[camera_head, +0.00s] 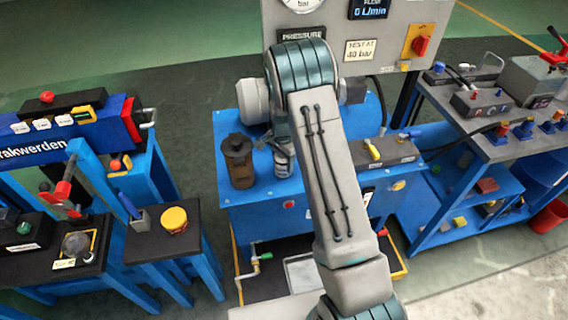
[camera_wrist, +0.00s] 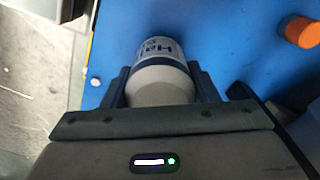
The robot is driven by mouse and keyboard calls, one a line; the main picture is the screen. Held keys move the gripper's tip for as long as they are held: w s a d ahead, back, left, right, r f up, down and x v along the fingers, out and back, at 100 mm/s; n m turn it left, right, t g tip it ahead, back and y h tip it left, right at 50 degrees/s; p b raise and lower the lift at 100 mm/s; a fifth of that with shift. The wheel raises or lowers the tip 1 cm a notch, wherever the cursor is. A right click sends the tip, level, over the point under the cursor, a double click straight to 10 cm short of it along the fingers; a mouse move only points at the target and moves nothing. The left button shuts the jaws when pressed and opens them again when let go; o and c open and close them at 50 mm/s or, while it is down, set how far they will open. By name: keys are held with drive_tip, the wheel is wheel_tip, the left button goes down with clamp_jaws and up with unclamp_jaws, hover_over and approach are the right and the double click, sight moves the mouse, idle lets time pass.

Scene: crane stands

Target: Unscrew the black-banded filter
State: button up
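A white cylindrical filter (camera_wrist: 162,84) with a dark band and dark lettering sits between the two fingers of my gripper (camera_wrist: 162,88) in the wrist view. The fingers lie against both its sides with no clear gap, so the gripper looks shut on it. In the head view, a small part of the filter (camera_head: 283,163) shows beside my arm, above the blue test bench (camera_head: 225,205). My arm hides most of it and the gripper there.
A dark brown canister (camera_head: 238,165) stands on the bench just left of the filter. A grey gauge panel (camera_head: 375,38) rises behind. A blue table with a yellow knob (camera_head: 174,219) is at left, a tool-laden cart (camera_head: 475,135) at right. An orange cap (camera_wrist: 301,32) shows in the wrist view.

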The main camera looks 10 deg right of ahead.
drive_tip(key=shift+r, duration=0.1)
drive_tip(key=shift+c, duration=0.2)
drive_tip(key=shift+n+b, duration=0.4)
drive_tip(key=shift+n, duration=0.5)
drive_tip(key=n, duration=0.3)
drive_tip(key=shift+b, duration=0.35)
drive_tip(key=n, duration=0.3)
drive_tip(key=shift+b, duration=0.35)
drive_tip(key=shift+n, duration=1.3)
